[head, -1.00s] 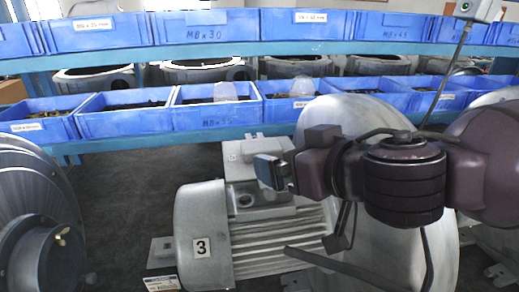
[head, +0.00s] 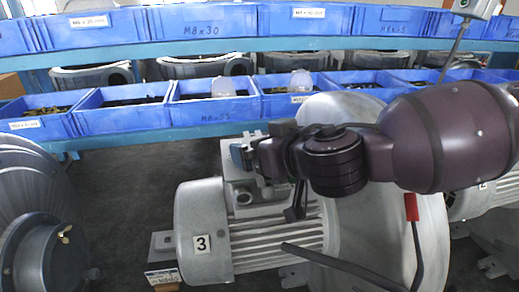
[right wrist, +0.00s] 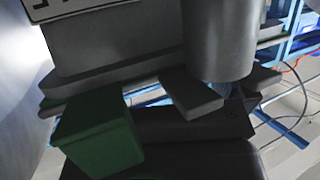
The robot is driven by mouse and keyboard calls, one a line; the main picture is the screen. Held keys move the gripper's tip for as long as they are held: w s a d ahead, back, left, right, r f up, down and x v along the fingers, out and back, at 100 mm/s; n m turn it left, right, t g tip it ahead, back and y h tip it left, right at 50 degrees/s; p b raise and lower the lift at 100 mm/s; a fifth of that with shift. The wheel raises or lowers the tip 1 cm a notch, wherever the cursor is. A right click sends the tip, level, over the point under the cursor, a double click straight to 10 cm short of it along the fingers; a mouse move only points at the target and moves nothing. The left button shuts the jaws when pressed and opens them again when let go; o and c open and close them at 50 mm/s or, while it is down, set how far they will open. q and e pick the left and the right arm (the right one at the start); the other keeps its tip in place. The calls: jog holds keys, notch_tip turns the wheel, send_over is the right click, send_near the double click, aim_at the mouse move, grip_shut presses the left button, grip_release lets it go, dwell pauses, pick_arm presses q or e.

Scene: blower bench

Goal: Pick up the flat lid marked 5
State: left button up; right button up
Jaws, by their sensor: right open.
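In the right wrist view a cut-off white label (right wrist: 85,14) with a dark mark shows on a grey block (right wrist: 120,42). My right gripper (head: 242,158) is open over the box; its two fingers also show in the right wrist view (right wrist: 150,115), with nothing visible between them. My left gripper is out of view.
Blue bins (head: 215,115) fill two shelf levels behind the motor. A large grey blower housing (head: 400,235) stands right of the motor, beneath my right arm. Another round housing (head: 40,220) is at the left.

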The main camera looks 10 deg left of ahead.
jog(key=c, duration=0.8)
jog(key=shift+o, duration=0.2)
jog(key=shift+r, duration=0.15)
